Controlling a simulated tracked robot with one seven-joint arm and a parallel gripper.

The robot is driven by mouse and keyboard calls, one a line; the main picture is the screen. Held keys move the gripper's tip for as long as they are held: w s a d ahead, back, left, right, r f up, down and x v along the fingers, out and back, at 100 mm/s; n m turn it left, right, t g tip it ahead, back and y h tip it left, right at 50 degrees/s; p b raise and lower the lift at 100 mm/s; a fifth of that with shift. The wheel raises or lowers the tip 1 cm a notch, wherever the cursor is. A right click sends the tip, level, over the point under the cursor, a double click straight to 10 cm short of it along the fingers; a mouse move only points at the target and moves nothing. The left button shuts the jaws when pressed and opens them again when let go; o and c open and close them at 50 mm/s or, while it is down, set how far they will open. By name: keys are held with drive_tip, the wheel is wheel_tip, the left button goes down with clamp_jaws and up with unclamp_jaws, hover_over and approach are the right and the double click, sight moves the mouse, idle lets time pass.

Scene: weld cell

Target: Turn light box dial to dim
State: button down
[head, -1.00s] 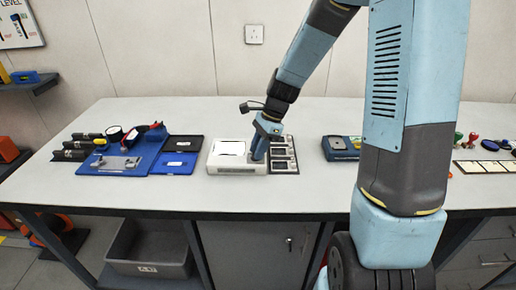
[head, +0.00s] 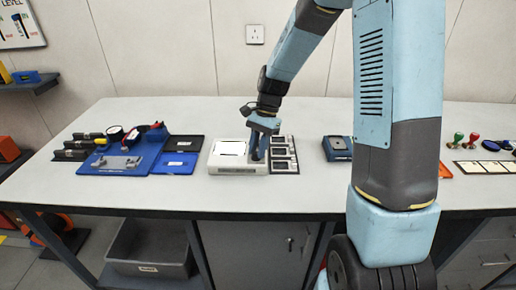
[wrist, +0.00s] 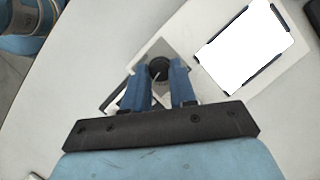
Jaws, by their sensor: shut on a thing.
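The light box (head: 232,169) is a pale box on the bench with a bright white panel (wrist: 243,48) on top. Its dial (wrist: 159,69) is a dark round knob with a light pointer line, on a grey plate beside the panel in the wrist view. My gripper (head: 258,156) comes down from above at the right end of the box. In the wrist view its two blue fingers (wrist: 168,80) stand on either side of the dial and are shut on it. The gripper hides the dial in the head view.
A dark frame with several windows (head: 284,154) lies just right of the box. A black tray (head: 184,144) and a blue tray (head: 175,163) lie to its left. A blue device (head: 338,148) stands farther right. The bench front (head: 240,196) is clear.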

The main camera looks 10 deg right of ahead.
drive_tip(key=n, duration=0.2)
drive_tip(key=n+h, duration=0.1)
drive_tip(key=shift+w+a+n+g, duration=0.2)
drive_tip(key=shift+n+g, duration=0.1)
drive_tip(key=shift+n, duration=0.1)
drive_tip(key=n+h, duration=0.1)
drive_tip(key=n, duration=0.1)
drive_tip(key=n+h, duration=0.1)
drive_tip(key=n, duration=0.1)
drive_tip(key=shift+a+n+g, duration=0.1)
drive_tip(key=shift+n+g, duration=0.2)
drive_tip(key=n+h, duration=0.1)
drive_tip(key=n, duration=0.2)
drive_tip(key=shift+a, duration=0.15)
drive_tip(key=shift+a+n+t+h, duration=0.15)
drive_tip(key=shift+n+h, duration=0.3)
drive_tip(key=shift+n, duration=0.65)
drive_tip(key=shift+d+n+t+h, duration=0.1)
drive_tip(key=shift+n+t+h, duration=0.25)
drive_tip(key=shift+n, duration=0.75)
drive_tip(key=c, duration=0.9)
unclamp_jaws()
drive_tip(key=shift+s, duration=0.1)
drive_tip(key=shift+a+r, duration=0.1)
drive_tip(key=v, duration=1.3)
drive_tip(key=shift+w+a+r, duration=0.15)
drive_tip(key=shift+w+a, duration=0.1)
drive_tip(key=shift+w, duration=0.05)
